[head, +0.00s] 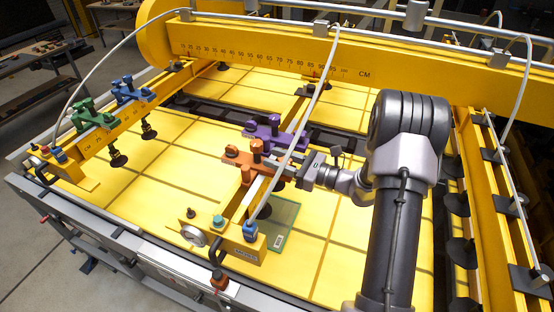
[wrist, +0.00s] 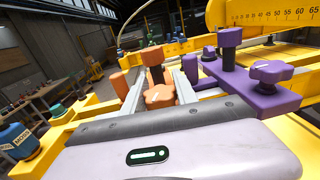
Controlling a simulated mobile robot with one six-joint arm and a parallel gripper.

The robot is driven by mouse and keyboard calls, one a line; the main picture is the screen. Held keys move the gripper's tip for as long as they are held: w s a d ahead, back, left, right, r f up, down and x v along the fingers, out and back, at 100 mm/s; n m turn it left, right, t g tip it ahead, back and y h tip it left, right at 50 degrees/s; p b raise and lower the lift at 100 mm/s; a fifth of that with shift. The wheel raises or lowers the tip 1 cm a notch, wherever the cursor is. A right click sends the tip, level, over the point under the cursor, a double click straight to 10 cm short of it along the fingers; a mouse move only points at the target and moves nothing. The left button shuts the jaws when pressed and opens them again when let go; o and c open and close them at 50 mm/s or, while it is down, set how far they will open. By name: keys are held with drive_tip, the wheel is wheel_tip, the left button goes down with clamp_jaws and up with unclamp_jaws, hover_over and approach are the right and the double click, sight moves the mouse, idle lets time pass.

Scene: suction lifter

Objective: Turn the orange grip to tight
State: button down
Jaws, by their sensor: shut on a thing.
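The orange clamp (head: 243,162) sits across the yellow arm of the lifter near the middle of the head view, with orange posts standing on it. My gripper (head: 275,167) reaches it from the right. In the wrist view, the lobed orange grip (wrist: 158,96) is between the two grey fingers, which are shut on it. An orange post (wrist: 153,62) stands just beyond the grip. In the head view the grip is largely hidden by my fingers and a white hose. No tight or loose marking is readable.
A purple clamp (head: 268,131) is close behind the orange one; its knob (wrist: 272,72) is right of my fingers in the wrist view. A white hose (head: 311,122) hangs across near my gripper. Green (head: 91,116) and blue (head: 130,91) clamps stand on the left arm.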

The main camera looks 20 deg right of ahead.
drive_tip(key=m+t+h+b, duration=0.1)
drive_tip(key=m+t+h, duration=0.1)
drive_tip(key=h, duration=0.1)
drive_tip(key=shift+w+d+f+m+h+b, duration=0.1)
drive_tip(key=shift+d+m+h+b, duration=0.05)
drive_tip(key=shift+m+h+b, duration=0.2)
drive_tip(key=m+h, duration=0.1)
drive_tip(key=m+t+h+b, duration=0.1)
drive_tip(key=h, duration=0.1)
drive_tip(key=m+t+h, duration=0.1)
drive_tip(key=h, duration=0.1)
drive_tip(key=shift+w+d+m, duration=0.15)
drive_tip(key=shift+d+m, duration=0.15)
drive_tip(key=shift+m, duration=0.05)
drive_tip(key=h, duration=0.1)
drive_tip(key=m+h, duration=0.2)
drive_tip(key=h, duration=0.1)
drive_tip(key=shift+d, duration=0.25)
drive_tip(key=shift+d+m+h+p, duration=0.2)
drive_tip(key=shift+m+h, duration=0.65)
drive_tip(key=shift+h, duration=0.35)
drive_tip(key=shift+d+m+h+p, duration=0.2)
drive_tip(key=shift+m+h, duration=0.65)
drive_tip(key=shift+h, duration=0.3)
drive_tip(key=shift+r+g+h, duration=0.2)
drive_tip(key=shift+g+h, duration=0.1)
drive_tip(key=c, duration=1)
unclamp_jaws()
drive_tip(key=shift+o, duration=0.2)
